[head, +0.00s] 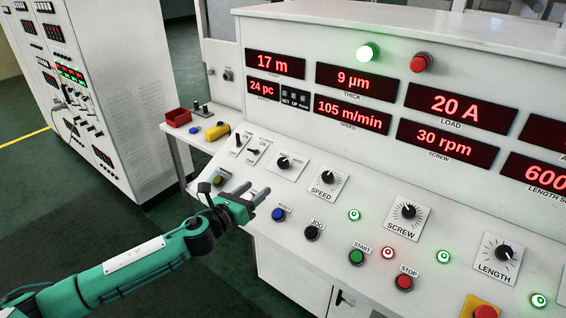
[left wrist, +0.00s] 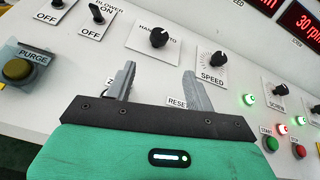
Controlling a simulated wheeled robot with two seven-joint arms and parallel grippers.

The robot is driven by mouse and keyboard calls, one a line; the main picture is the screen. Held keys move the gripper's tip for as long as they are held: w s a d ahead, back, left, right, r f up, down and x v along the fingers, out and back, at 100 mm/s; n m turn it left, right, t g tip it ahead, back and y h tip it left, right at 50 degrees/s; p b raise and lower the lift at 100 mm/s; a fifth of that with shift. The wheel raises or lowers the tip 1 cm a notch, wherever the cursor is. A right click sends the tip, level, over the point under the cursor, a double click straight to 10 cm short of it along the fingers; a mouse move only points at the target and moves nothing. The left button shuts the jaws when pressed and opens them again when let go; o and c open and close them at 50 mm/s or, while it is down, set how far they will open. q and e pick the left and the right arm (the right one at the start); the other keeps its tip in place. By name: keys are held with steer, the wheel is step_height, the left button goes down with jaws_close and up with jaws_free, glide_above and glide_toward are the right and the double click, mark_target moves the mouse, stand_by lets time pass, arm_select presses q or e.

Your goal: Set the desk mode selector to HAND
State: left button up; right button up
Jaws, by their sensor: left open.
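The mode selector is a black round knob on a white plate (head: 284,163) on the sloping desk, left of the SPEED knob. It also shows in the left wrist view (left wrist: 158,37), where its partly hidden label reads something like HAND and AUTO. Its pointer mark is too small to read surely. My left gripper (head: 257,191) is open and empty, over the desk in front of the selector. In the left wrist view its two fingers (left wrist: 159,74) stand apart below the knob, not touching it. My right gripper is in neither view.
The SPEED knob (head: 327,178) sits right of the selector. Two toggle switches (head: 238,141) are on its left. Blue RESET (head: 278,214) and black JOG (head: 312,233) buttons lie near the fingers. A yellow PURGE button (left wrist: 16,68) is at the left.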

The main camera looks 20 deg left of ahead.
mark_target(281, 163)
arm_select(q)
steer(key=m, duration=0.1)
steer(key=w+r+m, duration=0.1)
steer(key=w+m+h, duration=0.1)
steer(key=shift+w+a+r+m+p, duration=0.15)
steer(key=shift+a+r+m+p, duration=0.1)
steer(key=shift+a+m+p, duration=0.1)
steer(key=p+x, duration=0.3)
steer(key=x, duration=0.8)
steer(key=shift+d+f, duration=0.15)
steer(key=shift+w+d+f, duration=0.1)
steer(key=shift+w+d, duration=0.15)
steer(key=shift+w, duration=0.45)
